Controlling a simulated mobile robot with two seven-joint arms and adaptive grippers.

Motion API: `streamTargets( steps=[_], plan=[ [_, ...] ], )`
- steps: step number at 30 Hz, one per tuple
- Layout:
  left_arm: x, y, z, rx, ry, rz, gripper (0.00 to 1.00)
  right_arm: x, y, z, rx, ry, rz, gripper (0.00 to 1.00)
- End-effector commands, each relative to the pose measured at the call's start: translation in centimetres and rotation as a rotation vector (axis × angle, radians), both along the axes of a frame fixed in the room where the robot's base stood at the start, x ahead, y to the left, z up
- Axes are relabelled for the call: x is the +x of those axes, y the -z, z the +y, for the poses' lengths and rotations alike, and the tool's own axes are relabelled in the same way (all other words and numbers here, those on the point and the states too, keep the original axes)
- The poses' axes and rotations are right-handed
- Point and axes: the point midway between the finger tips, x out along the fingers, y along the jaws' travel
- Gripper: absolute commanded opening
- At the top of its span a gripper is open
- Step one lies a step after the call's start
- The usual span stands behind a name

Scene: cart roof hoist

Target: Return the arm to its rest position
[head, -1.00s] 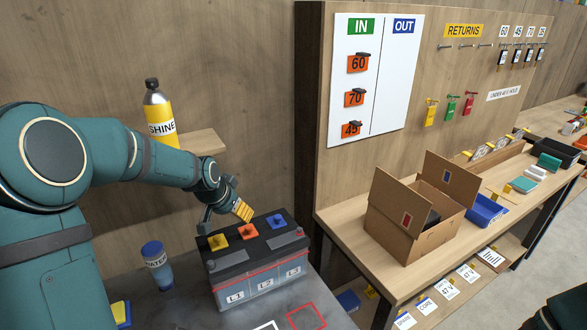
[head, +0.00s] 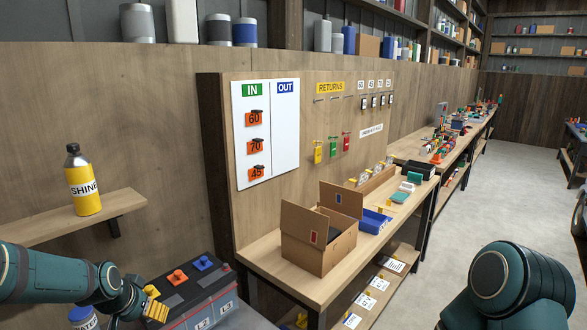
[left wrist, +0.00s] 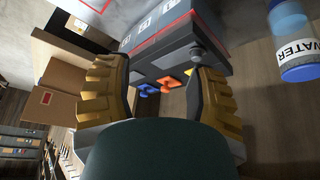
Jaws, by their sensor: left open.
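My left gripper (head: 155,311) is open and empty, at the lower left of the head view beside the near left end of a battery (head: 210,305). The battery is grey with a red line and labelled cells. Its top carries a yellow cap (head: 151,291), an orange cap (head: 178,277) and a blue cap (head: 203,263). In the left wrist view both ridged fingers stand wide apart (left wrist: 157,80), with the battery (left wrist: 165,45) beyond them and nothing held. My right arm shows only as a link at the lower right of the head view; its gripper is out of view.
A water bottle (head: 84,318) stands left of the battery, partly cut off. A yellow SHINE bottle (head: 83,182) stands on a wall shelf (head: 120,203). A bench with an open cardboard box (head: 318,250) and a blue tray (head: 374,222) lies right. Open floor lies beyond.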

Motion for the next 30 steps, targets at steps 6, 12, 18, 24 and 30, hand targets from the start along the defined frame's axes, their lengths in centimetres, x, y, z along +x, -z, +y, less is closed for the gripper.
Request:
streamTargets(
  steps=[6,12,18,24,30],
  plan=[
    [-2.9,10.1,-9.0,-0.127,-0.012,0.094,0.56,0.0,0.5,0.0,0.001,-0.001,-0.001,0.99],
    [-9.6,18.2,-17.4,-0.242,-0.059,0.212,0.56,-0.1,0.8,0.1,0.001,-0.004,0.004,0.99],
    [-16.4,22.4,-22.5,-0.307,-0.114,0.311,0.56,-0.2,1.1,0.1,0.001,-0.005,0.005,0.99],
    [-19.0,23.5,-24.0,-0.325,-0.140,0.345,0.56,-0.3,1.1,0.1,0.001,-0.006,0.006,0.99],
    [-19.0,23.5,-24.0,-0.325,-0.140,0.345,0.56,-0.3,1.1,0.1,0.001,-0.006,0.006,0.99]
  ],
)
